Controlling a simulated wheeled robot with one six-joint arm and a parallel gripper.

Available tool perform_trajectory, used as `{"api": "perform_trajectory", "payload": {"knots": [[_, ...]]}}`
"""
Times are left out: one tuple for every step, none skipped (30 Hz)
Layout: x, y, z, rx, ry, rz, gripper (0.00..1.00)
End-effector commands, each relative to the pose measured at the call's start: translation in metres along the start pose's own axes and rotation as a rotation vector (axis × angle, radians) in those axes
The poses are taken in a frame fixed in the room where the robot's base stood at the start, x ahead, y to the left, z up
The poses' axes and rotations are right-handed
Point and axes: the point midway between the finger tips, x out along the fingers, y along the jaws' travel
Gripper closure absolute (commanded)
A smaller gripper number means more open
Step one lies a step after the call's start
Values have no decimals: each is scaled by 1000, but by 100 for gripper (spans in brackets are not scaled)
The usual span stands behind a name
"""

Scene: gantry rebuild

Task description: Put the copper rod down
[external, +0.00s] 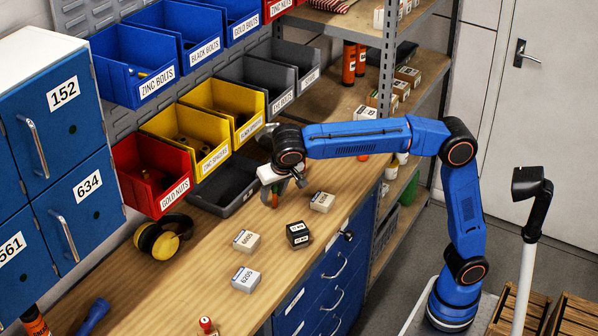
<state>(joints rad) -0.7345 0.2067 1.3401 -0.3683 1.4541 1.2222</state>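My gripper (275,186) hangs from the blue arm over the back part of the wooden workbench (205,262), beside the dark open bin at the bench's back edge. A small upright orange-brown and greenish piece (275,200) shows just under the fingers. It is too small to tell whether this is the copper rod, or whether the fingers close on it or it stands behind them. I can make out no other copper rod.
Small labelled boxes (246,240) stand on the bench in front of my gripper. Yellow earmuffs (160,238) lie left. A dark bin (226,186) and coloured wall bins (150,172) line the back. A shelf rack (388,60) stands right. The bench's left middle is clear.

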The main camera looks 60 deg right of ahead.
Motion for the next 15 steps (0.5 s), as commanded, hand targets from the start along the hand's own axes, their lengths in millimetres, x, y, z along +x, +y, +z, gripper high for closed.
{"api": "perform_trajectory", "payload": {"knots": [[-8, -1, 0, 0, 1, -3, 64], [-13, -1, 0, 0, 1, -4, 64], [-20, 0, 0, 0, 1, -3, 64], [-26, 0, 0, 0, 1, -4, 64], [-32, -1, 0, 0, 1, -4, 64], [-40, -1, 0, 0, 1, -3, 64], [-46, -1, 0, 0, 1, -5, 64], [-52, -1, 0, 0, 1, -3, 64], [-60, -1, 0, 0, 1, -4, 64], [-65, -1, 0, 0, 1, -3, 64], [-70, -1, 0, 0, 1, -3, 64], [-77, -1, 0, 0, 1, -3, 64], [-82, -1, 0, 0, 0, -2, 64], [-86, -1, 0, 1, 0, -3, 64], [-92, -1, 0, 1, 0, -2, 64]]}}
